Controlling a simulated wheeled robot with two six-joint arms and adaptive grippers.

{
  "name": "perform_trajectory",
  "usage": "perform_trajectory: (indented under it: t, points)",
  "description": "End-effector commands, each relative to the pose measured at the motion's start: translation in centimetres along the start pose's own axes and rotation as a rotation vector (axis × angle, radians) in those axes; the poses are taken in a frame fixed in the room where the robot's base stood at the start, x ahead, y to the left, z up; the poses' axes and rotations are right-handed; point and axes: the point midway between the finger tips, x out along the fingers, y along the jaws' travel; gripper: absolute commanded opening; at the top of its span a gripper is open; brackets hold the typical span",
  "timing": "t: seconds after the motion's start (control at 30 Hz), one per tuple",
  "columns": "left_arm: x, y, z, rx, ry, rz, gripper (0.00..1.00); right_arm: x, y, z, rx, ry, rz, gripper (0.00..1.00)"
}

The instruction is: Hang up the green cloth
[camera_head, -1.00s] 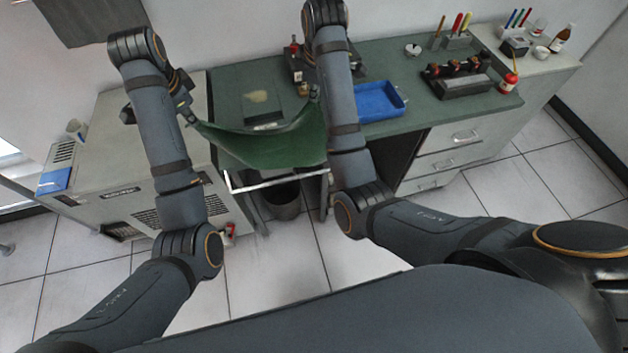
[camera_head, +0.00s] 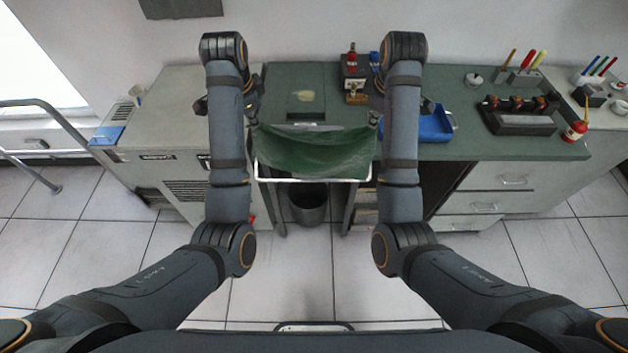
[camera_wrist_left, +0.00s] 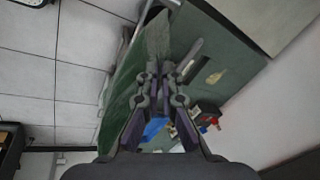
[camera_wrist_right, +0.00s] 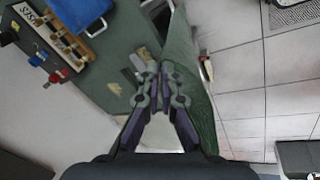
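The green cloth (camera_head: 318,152) is stretched between my two grippers, sagging in the middle, at the front edge of the green bench. A pale metal rail (camera_head: 312,180) runs along the bench front, just below the cloth's lower edge in the head view. My left gripper (camera_head: 254,118) is shut on the cloth's left corner; in the left wrist view its fingertips (camera_wrist_left: 158,68) pinch the cloth (camera_wrist_left: 122,95). My right gripper (camera_head: 376,118) is shut on the right corner; its fingertips (camera_wrist_right: 160,70) meet at the cloth (camera_wrist_right: 185,60). Whether cloth touches rail I cannot tell.
A dark bin (camera_head: 308,206) stands below the rail.

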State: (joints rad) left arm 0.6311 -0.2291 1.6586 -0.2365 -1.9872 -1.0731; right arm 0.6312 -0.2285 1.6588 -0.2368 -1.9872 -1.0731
Motion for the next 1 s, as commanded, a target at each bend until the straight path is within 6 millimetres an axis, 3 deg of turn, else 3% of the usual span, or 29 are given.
perform_trajectory:
  t: [0.8, 1.0]
  points:
    - [0.01, -0.01, 0.02, 0.000, 0.000, 0.000, 0.00, 0.02, -0.01, 0.00, 0.000, 0.000, 0.000, 0.00]
    - [0.93, -0.34, 0.57, 0.000, -0.002, -0.002, 0.00, 0.95, 0.30, 0.54, 0.000, -0.002, 0.001, 0.00]
